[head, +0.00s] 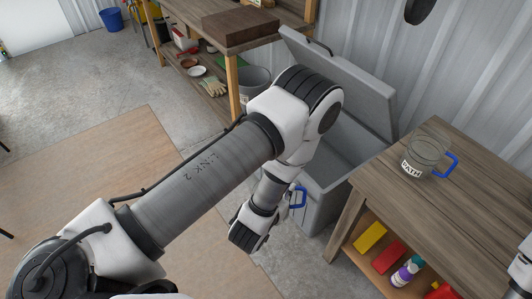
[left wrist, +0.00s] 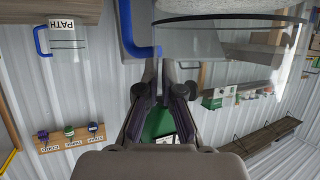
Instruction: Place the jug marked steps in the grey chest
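The open grey chest (head: 325,200) stands at the wall, left of the wooden table, its lid (head: 335,75) raised. My left gripper (left wrist: 157,72) is closed around the blue handle (left wrist: 145,45) of a clear glass jug (left wrist: 225,42). In the head view my own wrist hides the fingers and most of this jug; only part of its blue handle (head: 298,197) shows, in front of the chest. Its label is not visible. Another jug, marked PATH (head: 422,157), stands upright on the table and also shows in the left wrist view (left wrist: 65,38). My right gripper is out of view.
A workbench (head: 270,32) with a dark wood block is behind. A grey bin (head: 255,82) stands beneath it. Floor at left is free.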

